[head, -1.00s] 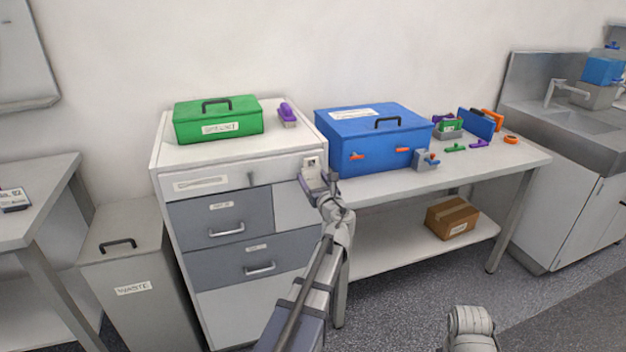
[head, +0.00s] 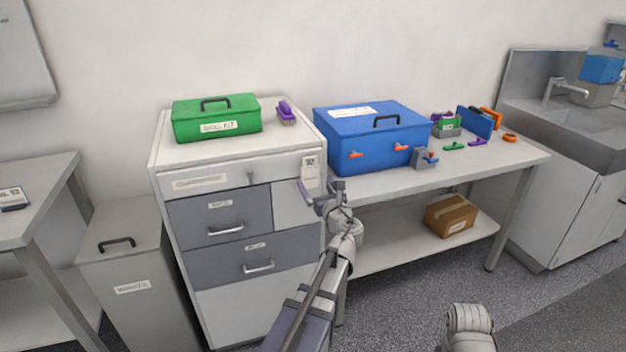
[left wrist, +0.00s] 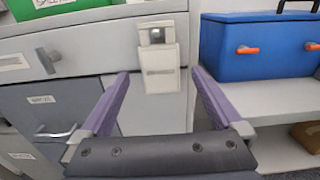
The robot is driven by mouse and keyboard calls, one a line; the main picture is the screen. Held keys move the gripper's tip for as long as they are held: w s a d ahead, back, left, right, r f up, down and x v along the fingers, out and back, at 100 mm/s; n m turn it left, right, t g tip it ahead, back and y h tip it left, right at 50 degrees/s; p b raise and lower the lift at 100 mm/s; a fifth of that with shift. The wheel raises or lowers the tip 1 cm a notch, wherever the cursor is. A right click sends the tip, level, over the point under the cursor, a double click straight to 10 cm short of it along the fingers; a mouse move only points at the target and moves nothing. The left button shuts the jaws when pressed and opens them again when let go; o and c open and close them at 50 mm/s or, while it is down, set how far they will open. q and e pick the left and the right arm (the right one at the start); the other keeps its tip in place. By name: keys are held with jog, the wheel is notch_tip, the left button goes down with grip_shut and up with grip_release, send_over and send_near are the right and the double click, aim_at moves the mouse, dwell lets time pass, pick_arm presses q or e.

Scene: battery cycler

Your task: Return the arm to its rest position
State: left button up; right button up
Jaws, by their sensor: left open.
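My left gripper (head: 320,193) is open and empty in front of the upper right corner of the white drawer cabinet (head: 245,302). In the left wrist view its two purple fingers (left wrist: 160,76) stand wide apart with nothing between them. Beyond them is a small white wall-type box with a label (left wrist: 160,65), on the cabinet front; it also shows in the head view (head: 310,166). The fingers look apart from the box. My left arm reaches up from the bottom of the head view. My right gripper is not in view.
A blue case (head: 365,150) with orange latches stands on the bench (head: 400,185) to the right. A green case (head: 216,118) and a purple-handled brush (head: 286,112) are on the cabinet. A waste bin (head: 125,265) stands left. Open floor (head: 405,300) lies to the right of my arm.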

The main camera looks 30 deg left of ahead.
aim_at(311, 175)
pick_arm(q)
jog(key=shift+v, duration=1.55)
jog(key=shift+w+a, duration=0.1)
jog(key=x, duration=0.8)
jog(key=shift+s+d+r+p, duration=0.25)
jog(key=shift+s+p, duration=0.05)
jog(key=shift+f, duration=0.1)
